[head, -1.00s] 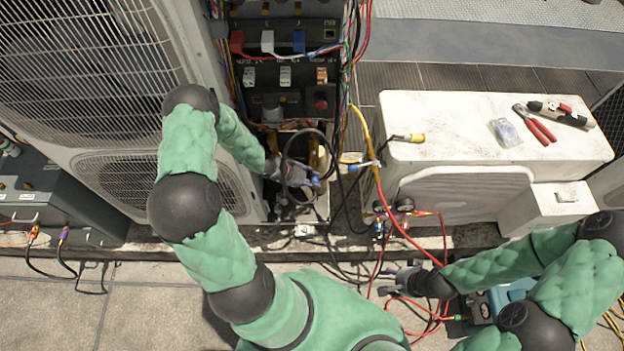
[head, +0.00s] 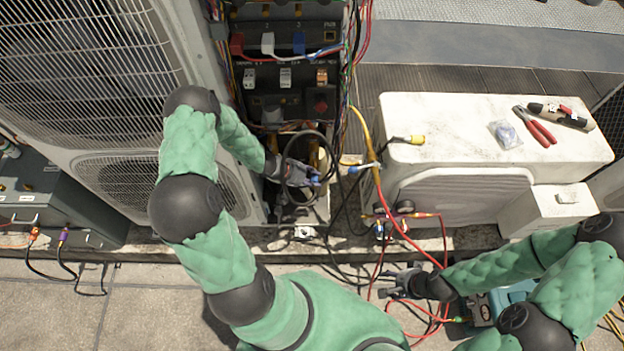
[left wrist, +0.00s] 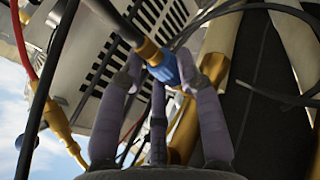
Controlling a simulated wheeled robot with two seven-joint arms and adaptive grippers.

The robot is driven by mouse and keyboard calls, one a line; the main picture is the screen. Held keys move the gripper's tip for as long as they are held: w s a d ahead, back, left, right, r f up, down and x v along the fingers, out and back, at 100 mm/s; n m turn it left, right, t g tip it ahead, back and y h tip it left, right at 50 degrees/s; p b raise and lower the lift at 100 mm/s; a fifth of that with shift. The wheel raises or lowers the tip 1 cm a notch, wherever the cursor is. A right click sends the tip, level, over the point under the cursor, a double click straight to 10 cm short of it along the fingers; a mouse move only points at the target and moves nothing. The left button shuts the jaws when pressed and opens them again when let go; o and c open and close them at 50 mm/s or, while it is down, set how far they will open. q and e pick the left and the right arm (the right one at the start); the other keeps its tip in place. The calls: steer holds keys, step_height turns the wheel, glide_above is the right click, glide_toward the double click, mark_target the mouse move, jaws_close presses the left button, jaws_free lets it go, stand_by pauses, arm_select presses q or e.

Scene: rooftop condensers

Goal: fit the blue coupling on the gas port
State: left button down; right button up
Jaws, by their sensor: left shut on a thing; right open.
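My left gripper (head: 308,176) is shut on the blue coupling (head: 316,181), inside the open bay of the tall condenser. In the left wrist view the blue coupling (left wrist: 164,68) sits between the fingertips, on the end of a dark hose with a metal sleeve. Brass pipework (left wrist: 184,135) shows behind and below it. I cannot tell which brass part is the gas port, nor whether the coupling touches it. My right gripper (head: 388,284) is open and empty, low above the paving near the red hoses.
The white unit (head: 450,125) carries red pliers (head: 540,130). Gauges (head: 404,206) and loose black and red hoses crowd the bay's front. Wires hang along its right edge.

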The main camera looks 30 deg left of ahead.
arm_select(q)
steer(key=shift+w+a, duration=0.5)
steer(key=shift+w, duration=0.35)
stand_by(1.6)
steer(key=c, duration=0.8)
jaws_free()
steer(key=shift+s+d+f+b, duration=0.1)
steer(key=shift+s+d+b, duration=0.25)
steer(key=shift+s+b, duration=0.3)
steer(key=shift+s+d+b, duration=0.35)
steer(key=shift+s+b, duration=0.15)
steer(key=shift+b, duration=0.1)
steer(key=s+d+b, duration=0.1)
steer(key=s+b, duration=0.1)
steer(key=s+d+b, duration=0.1)
steer(key=s, duration=0.1)
steer(key=shift+d, duration=0.3)
